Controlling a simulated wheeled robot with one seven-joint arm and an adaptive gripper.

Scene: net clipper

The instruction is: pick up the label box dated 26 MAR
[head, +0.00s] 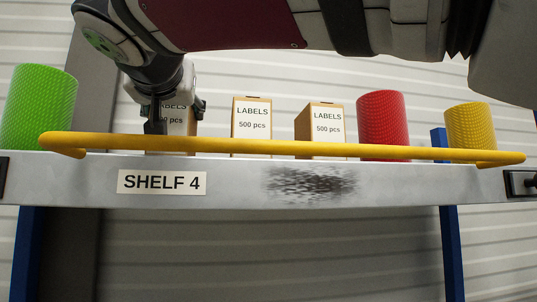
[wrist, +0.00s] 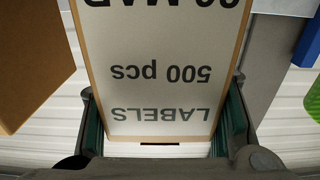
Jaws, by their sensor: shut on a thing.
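My gripper (head: 177,116) is at the left box on the shelf in the head view. In the wrist view its two fingers are shut on the sides of this label box (wrist: 160,75). The box is tan with a white face reading LABELS, 500 pcs and a MAR date. The date is cut off by the picture's top edge, so its day number is not clear. In the head view the held box (head: 179,126) is partly covered by my gripper. The yellow rail hides its base, so I cannot tell whether it touches the shelf.
Two more label boxes, a middle one (head: 251,135) and a right one (head: 320,137), stand behind the yellow rail (head: 290,148). A green cylinder (head: 38,108), red cylinder (head: 381,120) and yellow cylinder (head: 470,126) share the shelf (head: 235,180), marked SHELF 4.

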